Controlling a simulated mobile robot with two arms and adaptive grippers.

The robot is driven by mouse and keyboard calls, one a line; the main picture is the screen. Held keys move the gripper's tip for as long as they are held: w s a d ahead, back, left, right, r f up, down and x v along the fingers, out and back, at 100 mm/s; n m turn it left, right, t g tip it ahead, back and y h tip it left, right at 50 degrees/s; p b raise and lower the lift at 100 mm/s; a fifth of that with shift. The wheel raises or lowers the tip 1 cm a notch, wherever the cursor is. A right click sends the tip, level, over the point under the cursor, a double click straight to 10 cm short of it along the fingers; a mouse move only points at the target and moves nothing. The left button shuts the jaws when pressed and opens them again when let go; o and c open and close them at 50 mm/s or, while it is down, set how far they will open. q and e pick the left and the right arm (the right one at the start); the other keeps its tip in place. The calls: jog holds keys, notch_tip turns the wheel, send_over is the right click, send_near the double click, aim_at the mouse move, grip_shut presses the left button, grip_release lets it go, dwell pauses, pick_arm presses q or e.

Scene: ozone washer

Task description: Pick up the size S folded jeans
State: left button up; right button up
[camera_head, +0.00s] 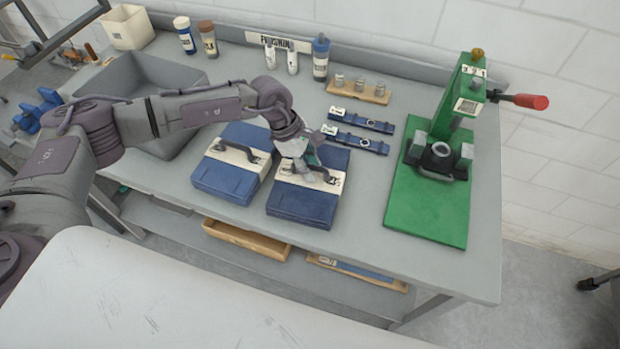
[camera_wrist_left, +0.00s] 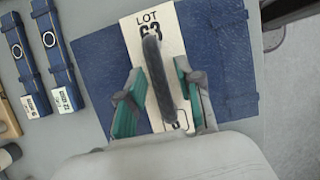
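Two dark blue folded jeans, each with a cream band and dark handle, lie side by side on the grey bench: the left one (camera_head: 222,181) and the right one (camera_head: 301,206). My left gripper (camera_head: 312,174) is over the right one. In the left wrist view, those jeans (camera_wrist_left: 225,38) have a band reading "LOT 63"; the lower band mark is partly hidden, so I cannot read a size. The dark handle (camera_wrist_left: 154,65) stands between the open, teal-padded fingers of my left gripper (camera_wrist_left: 158,88), with a gap on both sides. My right gripper is not in view.
Two blue belts (camera_head: 361,121) lie behind the right jeans. A green press (camera_head: 428,195) stands to the right, a grey bin (camera_head: 140,82) to the left. A wooden block with small metal pieces (camera_head: 358,92) and several bottles (camera_head: 320,58) stand at the back.

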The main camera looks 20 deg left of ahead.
pick_arm(q)
grip_shut()
jog(key=shift+w+r, duration=0.1)
jog(key=shift+r, duration=0.1)
